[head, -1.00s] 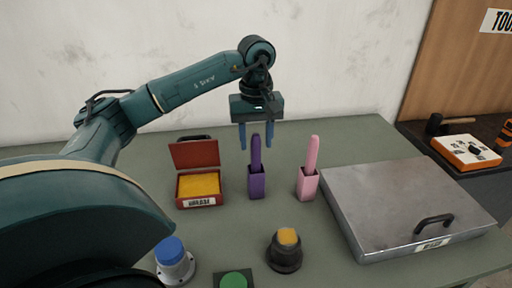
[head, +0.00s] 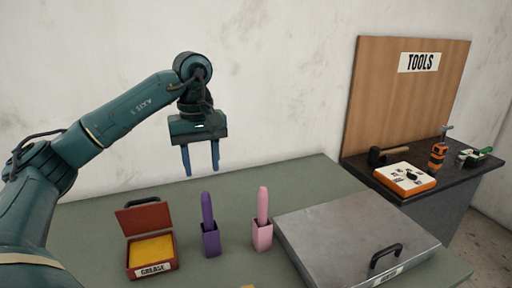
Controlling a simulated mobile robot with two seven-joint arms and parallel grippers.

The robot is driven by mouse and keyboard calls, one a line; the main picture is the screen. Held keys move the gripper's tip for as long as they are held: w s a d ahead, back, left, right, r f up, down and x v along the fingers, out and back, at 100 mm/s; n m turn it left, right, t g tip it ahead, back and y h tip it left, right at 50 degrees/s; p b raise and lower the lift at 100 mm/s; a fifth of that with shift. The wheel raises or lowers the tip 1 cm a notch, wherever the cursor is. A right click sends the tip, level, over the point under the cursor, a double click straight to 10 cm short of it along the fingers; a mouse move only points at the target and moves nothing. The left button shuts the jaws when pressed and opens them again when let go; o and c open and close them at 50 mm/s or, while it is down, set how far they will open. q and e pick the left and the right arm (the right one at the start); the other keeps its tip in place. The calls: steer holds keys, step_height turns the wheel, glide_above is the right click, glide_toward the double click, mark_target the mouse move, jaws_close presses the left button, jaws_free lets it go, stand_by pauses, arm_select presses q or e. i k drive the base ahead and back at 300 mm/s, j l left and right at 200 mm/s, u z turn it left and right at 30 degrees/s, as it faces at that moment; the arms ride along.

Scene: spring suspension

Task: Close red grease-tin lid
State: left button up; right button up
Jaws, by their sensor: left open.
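The red grease tin (head: 151,252) stands on the green table at the lower left of the head view. Its red lid (head: 143,217) is hinged up at the back, and yellow grease shows inside. A white label on the front reads GREASE. My left gripper (head: 201,173) hangs above the table with its two blue fingers pointing down. It is open and empty, above and to the right of the tin, and touches nothing that I can see. My right gripper is not in view.
A purple holder (head: 211,243) and a pink holder (head: 262,236), each with an upright stick, stand right of the tin. A large metal case (head: 345,235) with a black handle fills the table's right. Beyond is a dark bench (head: 455,176) with tools.

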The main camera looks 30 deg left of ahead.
mark_target(140, 220)
steer(key=k, duration=1)
